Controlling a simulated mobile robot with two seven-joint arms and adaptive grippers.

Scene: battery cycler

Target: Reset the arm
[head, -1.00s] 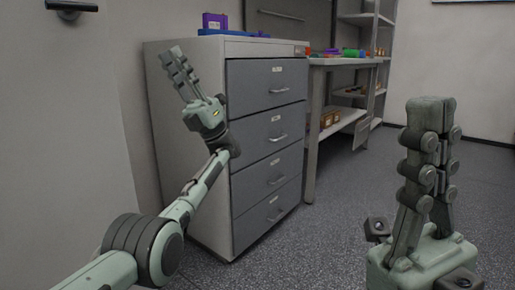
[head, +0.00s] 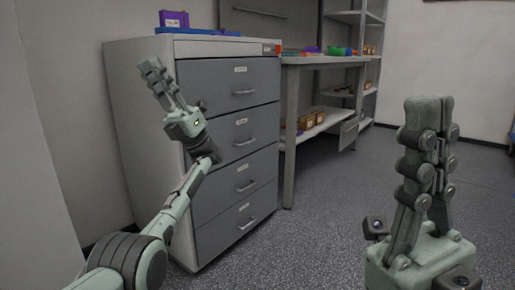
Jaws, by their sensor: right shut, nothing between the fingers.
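My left gripper (head: 156,76) is raised in front of the grey drawer cabinet (head: 140,130), with its fingers pointing up and to the left. Its fingers lie close together and nothing shows between them, but at this size I cannot tell whether they are fully shut. My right gripper (head: 430,105) stands upright in the right foreground. Its fingers are together and empty. Neither gripper visibly holds anything.
The cabinet's drawers are closed. A purple box (head: 174,19) and a blue tray (head: 200,32) are on its top. A workbench (head: 318,60) with colored items and a shelf rack (head: 350,17) stand behind. The speckled floor (head: 320,220) is open between my arms.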

